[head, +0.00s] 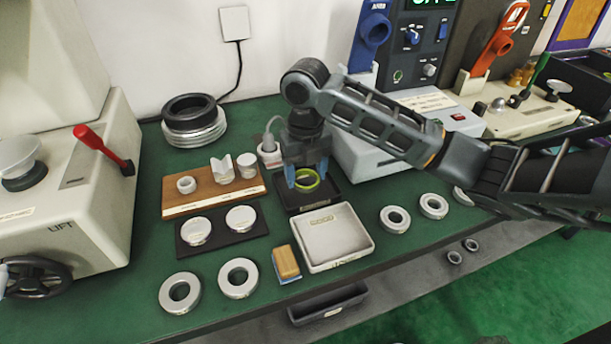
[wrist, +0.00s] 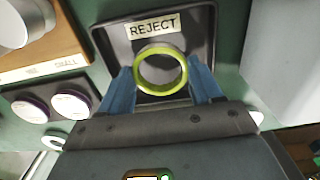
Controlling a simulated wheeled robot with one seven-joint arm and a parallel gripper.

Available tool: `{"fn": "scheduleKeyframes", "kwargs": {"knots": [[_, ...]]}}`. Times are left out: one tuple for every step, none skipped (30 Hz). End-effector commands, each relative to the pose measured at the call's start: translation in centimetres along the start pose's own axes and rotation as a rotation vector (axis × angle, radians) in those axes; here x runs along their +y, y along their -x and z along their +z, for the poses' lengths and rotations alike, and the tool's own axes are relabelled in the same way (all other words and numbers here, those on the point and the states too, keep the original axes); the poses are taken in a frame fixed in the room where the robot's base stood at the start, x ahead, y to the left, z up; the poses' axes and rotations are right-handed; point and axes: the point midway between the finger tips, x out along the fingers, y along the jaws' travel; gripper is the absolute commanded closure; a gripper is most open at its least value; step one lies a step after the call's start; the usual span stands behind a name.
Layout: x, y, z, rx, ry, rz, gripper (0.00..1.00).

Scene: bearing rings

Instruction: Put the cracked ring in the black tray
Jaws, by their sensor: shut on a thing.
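A yellow-green ring (wrist: 161,71) is held between the two blue fingers of my gripper (wrist: 160,88). In the head view the same ring (head: 308,179) shows under my gripper (head: 307,178). The ring is over the black tray (wrist: 201,19), which carries a REJECT label (wrist: 153,26). In the head view the black tray (head: 290,200) lies behind the light tray, partly hidden by my gripper. I cannot tell whether the ring touches the tray floor. No crack on the ring can be made out.
A light tray (head: 337,244) stands in front of the black tray. A wooden board (head: 211,199) and a dark plate with two white discs (head: 221,244) are to the left. Several grey rings (head: 238,278) lie on the green bench. A white box unit (head: 390,155) stands close on the right.

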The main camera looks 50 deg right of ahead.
Motion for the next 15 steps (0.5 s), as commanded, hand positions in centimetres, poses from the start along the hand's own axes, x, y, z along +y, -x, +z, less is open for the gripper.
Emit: {"fn": "scheduleKeyframes", "kwargs": {"knots": [[0.0, -0.7, -0.1, 0.002, -0.001, 0.0, 0.69], [0.0, -1.0, 0.0, 0.001, 0.0, 0.001, 0.69], [0.0, -1.3, 0.0, 0.001, 0.0, 0.001, 0.69], [0.0, -1.4, 0.0, 0.001, 0.001, 0.001, 0.69], [0.0, -1.4, 0.0, 0.0, 0.001, 0.0, 0.69], [0.0, -1.4, 0.0, 0.0, 0.001, 0.0, 0.69], [0.0, -1.4, 0.0, 0.0, 0.001, 0.0, 0.69], [0.0, -1.4, 0.0, 0.0, 0.001, 0.0, 0.69], [0.0, -1.4, 0.0, 0.0, 0.001, 0.0, 0.69], [0.0, -1.4, 0.0, 0.0, 0.001, 0.0, 0.69], [0.0, -1.4, 0.0, 0.0, 0.001, 0.0, 0.69], [0.0, -1.6, 0.0, 0.0, 0.001, 0.0, 0.69], [0.0, -1.7, 0.0, 0.0, 0.001, 0.0, 0.69], [0.0, -1.8, 0.0, 0.0, 0.001, 0.0, 0.69], [0.0, -1.7, 0.0, 0.0, 0.001, 0.0, 0.33]]}}
